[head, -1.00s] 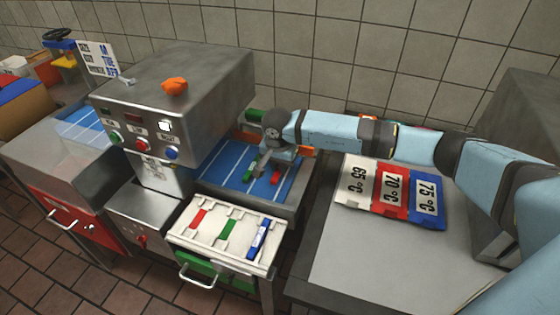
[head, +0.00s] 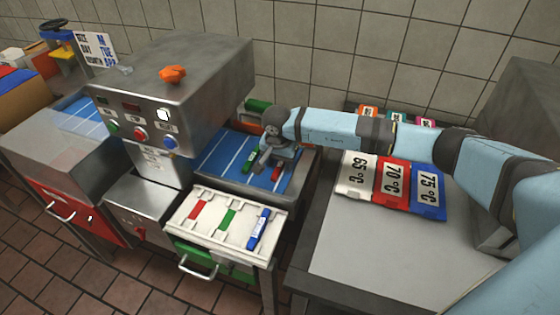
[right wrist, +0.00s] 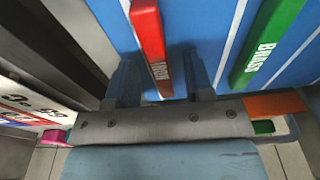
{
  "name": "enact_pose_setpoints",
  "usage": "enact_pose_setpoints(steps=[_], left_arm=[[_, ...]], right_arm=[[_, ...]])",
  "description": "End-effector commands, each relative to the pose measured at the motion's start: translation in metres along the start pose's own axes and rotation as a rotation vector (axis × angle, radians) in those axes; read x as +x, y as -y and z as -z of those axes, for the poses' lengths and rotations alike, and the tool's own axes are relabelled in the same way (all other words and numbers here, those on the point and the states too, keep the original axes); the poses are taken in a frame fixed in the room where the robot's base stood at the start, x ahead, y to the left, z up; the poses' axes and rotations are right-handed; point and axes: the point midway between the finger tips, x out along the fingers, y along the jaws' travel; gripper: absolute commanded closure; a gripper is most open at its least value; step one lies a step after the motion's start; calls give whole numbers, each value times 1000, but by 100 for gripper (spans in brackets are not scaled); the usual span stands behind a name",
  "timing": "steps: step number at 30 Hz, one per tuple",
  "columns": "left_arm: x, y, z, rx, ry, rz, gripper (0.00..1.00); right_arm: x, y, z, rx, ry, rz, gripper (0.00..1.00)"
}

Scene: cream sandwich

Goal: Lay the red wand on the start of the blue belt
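The red wand (head: 276,173) lies on the right end of the blue belt (head: 217,152), which has white cross lines. In the right wrist view the red wand (right wrist: 150,40) carries white lettering and runs between the two fingers. My right gripper (right wrist: 160,62) is open, with a gap on each side of the wand. In the head view the right gripper (head: 267,160) is low over the belt and partly hides the wands. A green wand (right wrist: 267,45) lies beside the red one on the belt; it also shows in the head view (head: 249,161). My left gripper is not in view.
A white rack (head: 210,231) in front holds a blue wand (head: 259,230) beside red and green marks. A steel machine (head: 200,75) stands over the belt on the left. White, red and blue temperature bags (head: 393,180) lie on the right table, whose front is clear.

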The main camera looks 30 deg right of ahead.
Motion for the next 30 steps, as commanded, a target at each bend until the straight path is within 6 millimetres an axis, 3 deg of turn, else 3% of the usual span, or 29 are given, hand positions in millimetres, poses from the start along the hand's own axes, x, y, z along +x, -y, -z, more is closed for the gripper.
enact_pose_setpoints(steps=[7, 11, 24, 30], left_arm=[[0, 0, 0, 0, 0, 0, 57], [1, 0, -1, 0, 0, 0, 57], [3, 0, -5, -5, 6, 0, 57], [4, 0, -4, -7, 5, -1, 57]], right_arm=[[-2, 0, 0, 0, 0, 1, 52], [-14, 1, 1, -1, -2, 2, 52], [-108, 0, 0, -1, -2, 2, 52], [-133, 0, 0, 0, 0, 1, 52]])
